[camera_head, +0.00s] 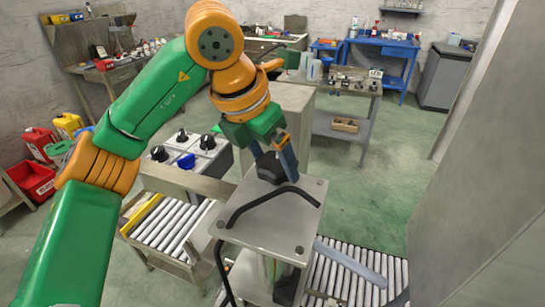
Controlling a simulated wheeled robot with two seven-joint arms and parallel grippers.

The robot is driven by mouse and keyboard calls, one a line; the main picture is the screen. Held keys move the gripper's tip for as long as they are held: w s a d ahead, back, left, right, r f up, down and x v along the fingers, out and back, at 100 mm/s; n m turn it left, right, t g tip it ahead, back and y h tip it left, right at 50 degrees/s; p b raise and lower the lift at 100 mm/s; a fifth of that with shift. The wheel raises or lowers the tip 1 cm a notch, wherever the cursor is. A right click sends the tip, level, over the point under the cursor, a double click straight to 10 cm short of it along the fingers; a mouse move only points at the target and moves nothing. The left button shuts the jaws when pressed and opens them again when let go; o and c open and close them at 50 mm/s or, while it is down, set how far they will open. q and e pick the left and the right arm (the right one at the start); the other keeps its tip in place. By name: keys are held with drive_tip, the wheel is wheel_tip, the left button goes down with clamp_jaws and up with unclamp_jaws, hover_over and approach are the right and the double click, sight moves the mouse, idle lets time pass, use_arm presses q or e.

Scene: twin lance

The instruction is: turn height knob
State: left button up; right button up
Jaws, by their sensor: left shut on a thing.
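My left arm comes in from the left, green and orange, and its gripper (287,160) points down over a metal plate (275,222). The gripper is shut on a black knob (268,168) at the plate's back edge; the fingers partly hide it. I cannot tell from this view how far the knob is turned. A grey control box (178,153) to the left carries a blue knob (186,160) and several black knobs (207,142). I do not see my right gripper.
Roller conveyors (172,224) lie left of and below the plate. A bent black bar (265,200) lies across the plate. A large grey panel (480,190) closes off the right side. Green floor (375,190) is free beyond the plate. Workbenches stand at the back.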

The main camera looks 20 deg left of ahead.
use_arm(q)
drive_tip(key=o, duration=1.1)
drive_tip(key=v, duration=0.6)
drive_tip(key=shift+a+r, duration=0.1)
drive_tip(key=shift+r, duration=0.05)
drive_tip(key=shift+s+a+r, duration=0.1)
drive_tip(key=shift+s+r, duration=0.2)
drive_tip(key=shift+r, duration=0.05)
